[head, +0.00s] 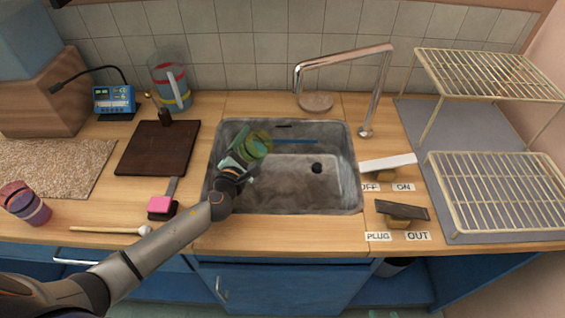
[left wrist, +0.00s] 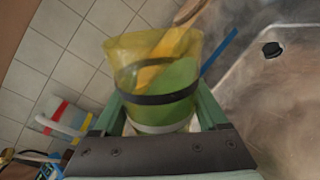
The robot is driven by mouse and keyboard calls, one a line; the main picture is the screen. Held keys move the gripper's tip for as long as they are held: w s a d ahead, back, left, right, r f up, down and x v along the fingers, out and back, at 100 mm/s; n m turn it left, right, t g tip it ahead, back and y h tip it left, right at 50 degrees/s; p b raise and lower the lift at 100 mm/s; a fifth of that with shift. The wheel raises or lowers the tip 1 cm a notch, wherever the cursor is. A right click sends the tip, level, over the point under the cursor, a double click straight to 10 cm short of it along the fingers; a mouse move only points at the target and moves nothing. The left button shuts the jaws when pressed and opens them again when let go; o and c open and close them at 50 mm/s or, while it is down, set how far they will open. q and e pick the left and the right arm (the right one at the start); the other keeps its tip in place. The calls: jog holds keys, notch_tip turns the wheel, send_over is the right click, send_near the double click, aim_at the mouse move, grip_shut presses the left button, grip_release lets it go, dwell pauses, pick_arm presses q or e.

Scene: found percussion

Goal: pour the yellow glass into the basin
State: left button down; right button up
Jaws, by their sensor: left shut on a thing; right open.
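My left gripper (head: 246,152) is over the left part of the basin (head: 285,207), shut on the yellow glass (head: 262,139). In the left wrist view the glass (left wrist: 125,55) is see-through yellow with a dark band, held between the green fingers (left wrist: 160,112). It looks tilted, its mouth toward the upper right in the head view. A wooden stick (left wrist: 185,12) shows at its rim and through its wall. Green shows inside; I cannot tell whether it is contents. I see no stream. Only green tips of my right gripper (head: 385,314) show at the bottom edge, away from the basin.
A faucet (head: 376,90) arches behind the basin. A blue stick (head: 295,142) and a dark plug or drain (head: 317,168) show in the basin. Left are a striped jug (head: 168,80), a dark board (head: 150,150), a pink-topped block (head: 161,205) and a mallet (head: 110,230). A wire rack (head: 495,190) stands right.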

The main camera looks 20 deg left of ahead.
aim_at(258, 135)
pick_arm(q)
jog(key=shift+m, duration=0.3)
jog(key=shift+r+m+p, duration=0.5)
jog(key=shift+m+p, duration=0.2)
jog(key=shift+p, duration=0.25)
jog(key=shift+a+f+m+y, duration=0.1)
jog(key=shift+f+m+y, duration=0.2)
jog(key=shift+m, duration=0.5)
dwell(0.6)
jog(key=shift+r+p, duration=0.15)
jog(key=shift+p, duration=0.3)
jog(key=shift+r+m+p, duration=0.4)
jog(key=shift+m+p, duration=0.4)
jog(key=shift+p, duration=0.3)
jog(key=shift+w+d+r+m+y, duration=0.1)
jog(key=shift+d+r+m+y, duration=0.25)
jog(key=shift+d+m, duration=0.4)
dwell(0.5)
jog(key=shift+d+r+m, duration=0.2)
jog(key=shift+r+m, duration=0.35)
jog(key=shift+m, duration=0.3)
dwell(0.7)
